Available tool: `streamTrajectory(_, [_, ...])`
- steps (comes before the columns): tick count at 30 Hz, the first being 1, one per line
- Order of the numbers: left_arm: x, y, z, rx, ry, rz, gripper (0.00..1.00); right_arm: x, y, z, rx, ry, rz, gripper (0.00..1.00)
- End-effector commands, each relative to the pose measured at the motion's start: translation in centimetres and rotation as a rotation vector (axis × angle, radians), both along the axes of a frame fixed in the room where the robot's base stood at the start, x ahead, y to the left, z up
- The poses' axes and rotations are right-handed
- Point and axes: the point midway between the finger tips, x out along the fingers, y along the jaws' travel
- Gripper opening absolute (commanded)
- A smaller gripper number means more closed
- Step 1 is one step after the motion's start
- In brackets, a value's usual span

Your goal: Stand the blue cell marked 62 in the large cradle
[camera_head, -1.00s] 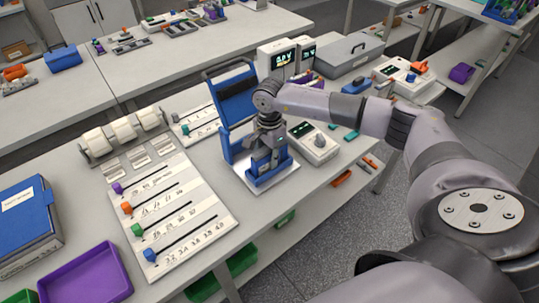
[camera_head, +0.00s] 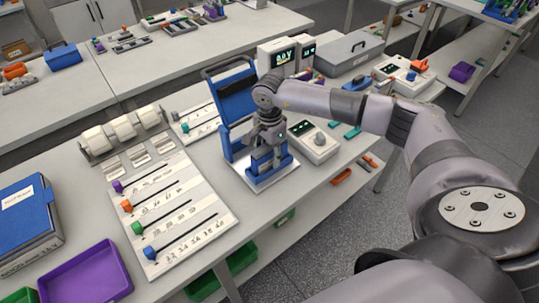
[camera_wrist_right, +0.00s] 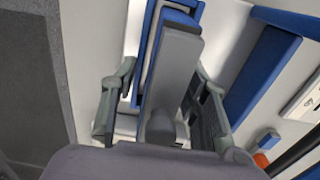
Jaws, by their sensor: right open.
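My right gripper (camera_head: 268,148) is lowered among the blue parts of a stand (camera_head: 234,92) on the bench. In the right wrist view the gripper (camera_wrist_right: 162,105) has its fingers apart, on either side of a grey block with a blue part (camera_wrist_right: 182,18) at its far end. I cannot tell whether this blue part is the cell or belongs to the stand. No mark 62 is readable, and the gripper hides much of the spot. A light base plate (camera_head: 257,183) lies under the blue parts. My left gripper is not in view.
A panel with coloured sliders (camera_head: 175,215) lies left of the stand. A purple tray (camera_head: 85,280) and a blue box (camera_head: 25,222) are at the front left. A white meter (camera_head: 314,143) stands close right. Displays (camera_head: 284,57) and a grey case (camera_head: 348,52) are behind.

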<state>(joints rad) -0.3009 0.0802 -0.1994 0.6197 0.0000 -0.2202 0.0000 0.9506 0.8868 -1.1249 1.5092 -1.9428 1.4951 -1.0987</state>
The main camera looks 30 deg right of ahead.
Motion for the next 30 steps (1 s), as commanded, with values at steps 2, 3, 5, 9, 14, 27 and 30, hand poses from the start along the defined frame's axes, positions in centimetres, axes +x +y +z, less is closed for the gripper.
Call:
streamTrajectory(2, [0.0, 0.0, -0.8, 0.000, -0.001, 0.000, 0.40, 0.1, 0.0, 1.0, 0.001, -0.006, 0.001, 0.41])
streamTrajectory(3, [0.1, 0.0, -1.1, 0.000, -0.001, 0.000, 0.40, 0.2, 0.0, 1.8, 0.001, -0.008, 0.001, 0.41])
streamTrajectory(5, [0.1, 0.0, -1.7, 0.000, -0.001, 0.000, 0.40, 0.2, 0.0, 3.1, 0.002, -0.009, 0.001, 0.41])
streamTrajectory(9, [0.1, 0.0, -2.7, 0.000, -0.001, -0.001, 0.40, 0.2, 0.0, 6.2, 0.001, -0.009, 0.000, 0.41])
streamTrajectory(14, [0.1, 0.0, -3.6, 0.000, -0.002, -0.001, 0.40, 0.1, 0.0, 9.2, 0.000, -0.007, 0.001, 0.41])
streamTrajectory(27, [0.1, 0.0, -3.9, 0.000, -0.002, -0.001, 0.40, 0.0, 0.0, 11.5, 0.000, -0.002, 0.001, 0.41])
streamTrajectory(30, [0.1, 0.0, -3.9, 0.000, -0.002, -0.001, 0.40, 0.0, 0.0, 11.5, 0.000, -0.002, 0.001, 0.41])
